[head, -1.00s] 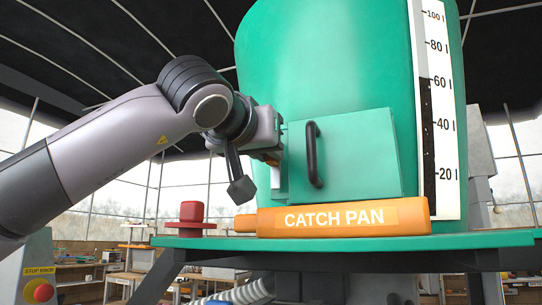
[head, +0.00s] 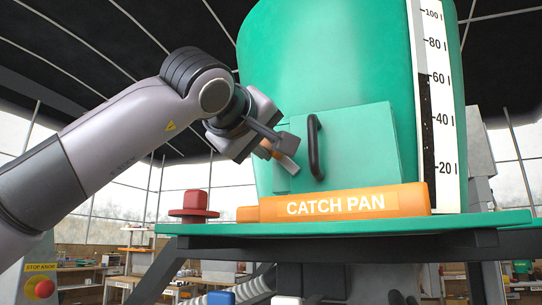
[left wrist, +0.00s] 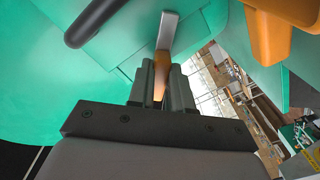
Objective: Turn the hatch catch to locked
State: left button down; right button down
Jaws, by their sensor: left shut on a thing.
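The green hatch (head: 355,150) with its black bar handle (head: 314,148) is closed against the green tank. The catch (head: 287,165) is a pale grey bar with an orange grip at the hatch's left edge; it slants down to the right in the head view. My left gripper (head: 266,148) is shut on the catch's orange end, partly hiding it. In the left wrist view the catch's grey bar (left wrist: 166,32) reaches out beyond the fingertips (left wrist: 160,78), over the hatch's edge. My right gripper is not in view.
An orange catch pan (head: 340,204) lies below the hatch on the green platform (head: 400,224). A red knob (head: 194,202) stands at the platform's left. A white litre scale (head: 437,110) runs up the tank's right side. Left of the tank is open air.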

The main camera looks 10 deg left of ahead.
pick_arm(q)
jog(key=n, duration=0.2)
jog(key=n+b, duration=0.1)
jog(key=n, duration=0.2)
jog(key=shift+s+d+r, duration=0.15)
jog(key=shift+s+d, duration=0.05)
jog(key=n, duration=0.4)
jog(key=shift+r+b, duration=0.25)
jog(key=shift+b, duration=0.15)
jog(key=c, duration=1.4)
grip_release()
jog(key=shift+o, duration=1.4)
jog(key=shift+w+d, duration=0.1)
jog(key=shift+d, duration=0.05)
jog(key=shift+f, duration=0.15)
jog(key=shift+f, duration=0.1)
